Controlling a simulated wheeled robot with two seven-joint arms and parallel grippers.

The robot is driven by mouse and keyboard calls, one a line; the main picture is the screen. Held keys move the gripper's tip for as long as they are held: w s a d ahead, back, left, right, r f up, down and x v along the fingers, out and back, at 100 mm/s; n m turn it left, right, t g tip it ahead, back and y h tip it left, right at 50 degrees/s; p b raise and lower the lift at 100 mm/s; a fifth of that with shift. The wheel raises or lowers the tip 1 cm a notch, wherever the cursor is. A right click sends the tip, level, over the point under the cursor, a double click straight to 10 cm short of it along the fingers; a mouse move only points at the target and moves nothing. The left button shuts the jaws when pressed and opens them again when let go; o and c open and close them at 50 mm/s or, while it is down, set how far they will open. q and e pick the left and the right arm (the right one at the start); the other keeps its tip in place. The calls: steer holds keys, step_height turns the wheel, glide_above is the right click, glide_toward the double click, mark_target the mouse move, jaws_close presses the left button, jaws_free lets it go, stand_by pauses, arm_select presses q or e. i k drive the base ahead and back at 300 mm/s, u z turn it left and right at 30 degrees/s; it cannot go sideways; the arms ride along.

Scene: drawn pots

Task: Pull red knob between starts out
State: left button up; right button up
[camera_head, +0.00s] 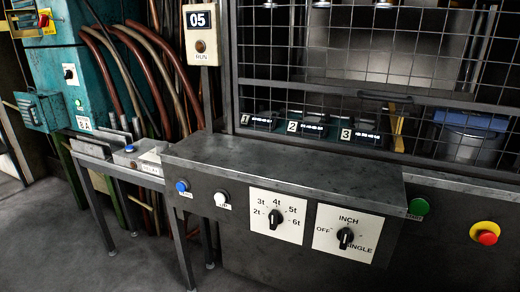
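A red knob (487,238) sits on a round yellow base at the far right of the dark front panel. A green button (418,207) is to its left and a little higher, with a small label below it that is too small to read surely. From this angle I cannot tell whether the red knob is pushed in or out. Neither of my grippers is in view.
Two black rotary switches (275,219) (345,238) are on white plates left of the green button. Blue (182,185) and white (221,199) buttons are farther left. A metal ledge (290,165) juts above the panel, below a wire mesh guard (370,60). Grey floor (110,250) is clear at lower left.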

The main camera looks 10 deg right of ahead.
mark_target(486, 238)
steer(key=z, duration=1.75)
